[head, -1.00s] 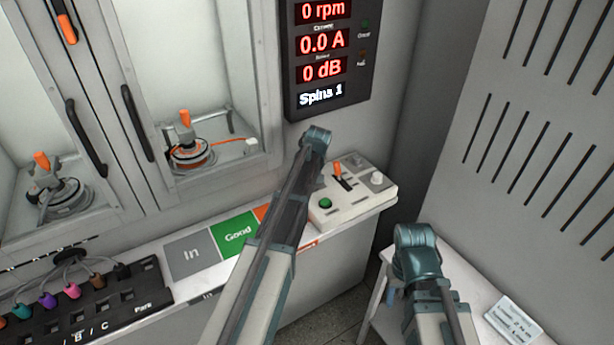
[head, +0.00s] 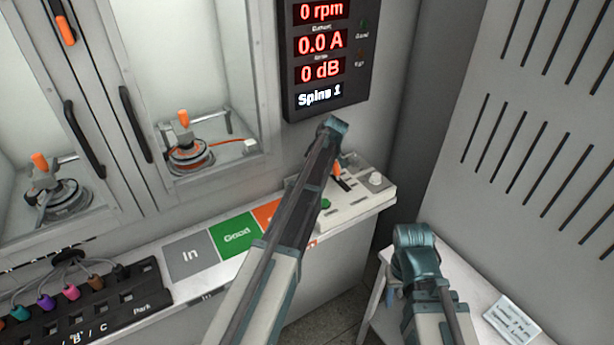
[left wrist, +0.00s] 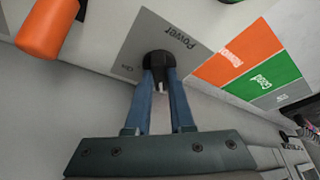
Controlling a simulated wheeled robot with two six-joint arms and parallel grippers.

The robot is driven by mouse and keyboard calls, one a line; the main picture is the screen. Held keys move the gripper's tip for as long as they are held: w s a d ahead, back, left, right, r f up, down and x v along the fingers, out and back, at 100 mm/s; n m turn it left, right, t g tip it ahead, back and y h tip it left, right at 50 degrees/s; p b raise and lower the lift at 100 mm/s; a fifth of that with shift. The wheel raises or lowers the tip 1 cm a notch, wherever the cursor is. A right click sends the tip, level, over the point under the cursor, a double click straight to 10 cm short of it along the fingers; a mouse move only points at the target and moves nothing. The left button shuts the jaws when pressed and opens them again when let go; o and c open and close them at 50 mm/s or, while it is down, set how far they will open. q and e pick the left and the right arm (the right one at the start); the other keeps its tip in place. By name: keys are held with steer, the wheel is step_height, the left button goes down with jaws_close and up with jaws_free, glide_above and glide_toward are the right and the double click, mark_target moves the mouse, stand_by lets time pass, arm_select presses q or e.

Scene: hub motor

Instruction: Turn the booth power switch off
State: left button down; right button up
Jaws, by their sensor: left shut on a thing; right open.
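In the left wrist view the power switch (left wrist: 158,60) is a small black switch on a grey plate (left wrist: 135,48) marked "Power" and "On". My left gripper (left wrist: 160,75) is shut on it, with both blue fingers against its black body and a small pale tip showing between them. In the head view my left arm covers the switch and the left part of the pale control box (head: 350,208). My right gripper (head: 391,290) is low at the right, away from the box, mostly hidden by its own wrist.
An orange lever (head: 337,172), also near in the left wrist view (left wrist: 45,28), stands beside the switch. A green button (head: 326,204) and a white knob (head: 376,179) share the box. The display (head: 322,60) reads 0 rpm, 0.0 A and 0 dB. A white side table (head: 470,275) is at right.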

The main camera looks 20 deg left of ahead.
arm_select(q)
steer(key=shift+n, duration=0.6)
steer(key=shift+g, duration=0.3)
steer(key=c, duration=0.8)
jaws_free()
steer(key=p+v, duration=1.2)
steer(key=v, duration=0.1)
steer(key=shift+d+r+p, duration=0.1)
steer(key=shift+r+p, duration=0.3)
